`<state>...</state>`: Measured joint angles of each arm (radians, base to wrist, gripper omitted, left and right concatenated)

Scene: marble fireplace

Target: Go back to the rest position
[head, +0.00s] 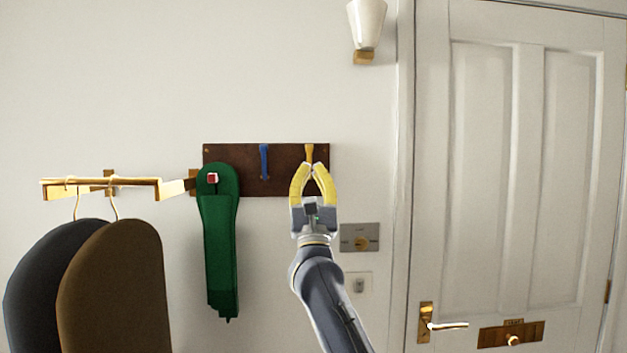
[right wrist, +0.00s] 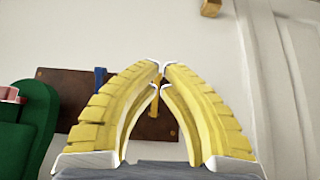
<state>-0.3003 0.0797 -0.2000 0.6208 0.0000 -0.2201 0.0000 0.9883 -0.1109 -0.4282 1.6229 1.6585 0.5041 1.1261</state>
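My right gripper (head: 312,167) has yellow fingers and points up at the wall, in front of the right end of a dark wooden hook board (head: 284,187). Its fingertips come together with nothing visible held between them; they also show in the right wrist view (right wrist: 161,66). A yellow hook (head: 309,151) on the board appears just beyond the tips, and in the right wrist view the yellow hook (right wrist: 155,100) shows through the gap between the fingers. I cannot tell whether they touch. My left gripper is in neither view.
A long green item (head: 220,245) hangs from a red-and-white hook (head: 213,178), left of a blue hook (head: 264,160). A brass rail (head: 130,183) holds dark and brown garments (head: 115,290).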

